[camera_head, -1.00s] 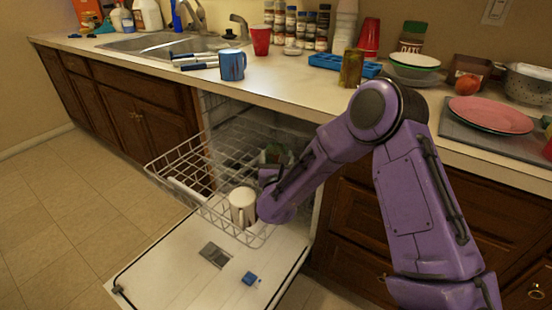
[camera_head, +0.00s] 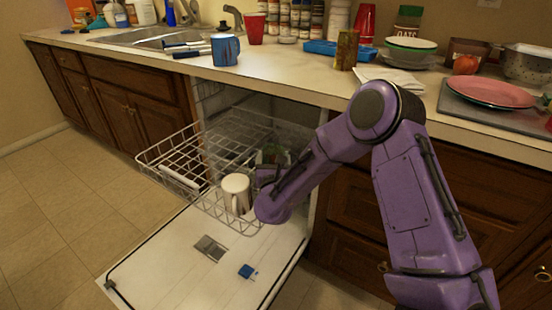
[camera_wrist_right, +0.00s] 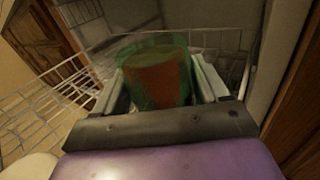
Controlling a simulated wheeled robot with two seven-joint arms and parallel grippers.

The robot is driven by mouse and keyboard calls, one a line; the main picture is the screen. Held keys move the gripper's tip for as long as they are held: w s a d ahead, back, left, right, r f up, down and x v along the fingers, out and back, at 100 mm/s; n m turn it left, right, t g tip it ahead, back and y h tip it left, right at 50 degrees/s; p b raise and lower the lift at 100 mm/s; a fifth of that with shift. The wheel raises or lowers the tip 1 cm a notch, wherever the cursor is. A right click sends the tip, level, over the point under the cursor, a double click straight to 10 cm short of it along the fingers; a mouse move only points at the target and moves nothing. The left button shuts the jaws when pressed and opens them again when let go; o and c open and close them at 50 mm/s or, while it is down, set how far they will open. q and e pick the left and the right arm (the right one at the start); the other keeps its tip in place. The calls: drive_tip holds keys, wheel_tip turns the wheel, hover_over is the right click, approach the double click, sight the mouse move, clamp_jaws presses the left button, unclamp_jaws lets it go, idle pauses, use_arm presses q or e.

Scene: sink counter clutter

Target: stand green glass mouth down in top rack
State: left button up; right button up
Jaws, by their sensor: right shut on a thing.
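The green glass (camera_wrist_right: 152,68) is between the fingers of my right gripper (camera_wrist_right: 160,88) in the wrist view; it is see-through, with a reddish-brown tone showing through it. My right gripper is shut on it. In the head view the glass (camera_head: 272,153) is a small dark green patch, partly hidden by my right gripper (camera_head: 266,176) and wrist. It is over the right part of the pulled-out top rack (camera_head: 165,160). I cannot tell whether its mouth faces up or down, or whether it touches the rack. My left gripper is not in view.
A white mug (camera_head: 236,190) stands in the rack's front right part, close beside my right gripper. The rack's left part looks empty. The open dishwasher door (camera_head: 170,262) lies below. The counter (camera_head: 290,70) above holds a blue mug (camera_head: 225,49) and other clutter.

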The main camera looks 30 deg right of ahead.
sight(271, 155)
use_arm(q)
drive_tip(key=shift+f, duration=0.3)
use_arm(e)
drive_tip(key=shift+w+a, duration=0.1)
drive_tip(key=shift+a, duration=0.05)
drive_tip(key=o, duration=1.2)
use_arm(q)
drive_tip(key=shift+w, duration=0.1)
use_arm(e)
wheel_tip(271, 155, up, 4)
drive_tip(key=shift+w+a+f+p, duration=0.1)
drive_tip(key=shift+w+f+p, duration=0.05)
drive_tip(key=shift+p, duration=0.15)
use_arm(q)
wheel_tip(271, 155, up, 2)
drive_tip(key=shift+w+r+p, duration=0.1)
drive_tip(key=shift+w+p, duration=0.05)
drive_tip(key=shift+p, duration=0.55)
use_arm(e)
drive_tip(key=s+a+r, duration=0.2)
drive_tip(key=s+r, duration=0.1)
drive_tip(key=s, duration=0.1)
drive_tip(key=s+a+r, duration=0.2)
drive_tip(key=s+r, duration=0.1)
drive_tip(key=s, duration=0.1)
drive_tip(key=s+a+r, duration=0.3)
drive_tip(key=s, duration=0.1)
drive_tip(key=shift+s+r, duration=0.15)
drive_tip(key=shift+s, duration=0.15)
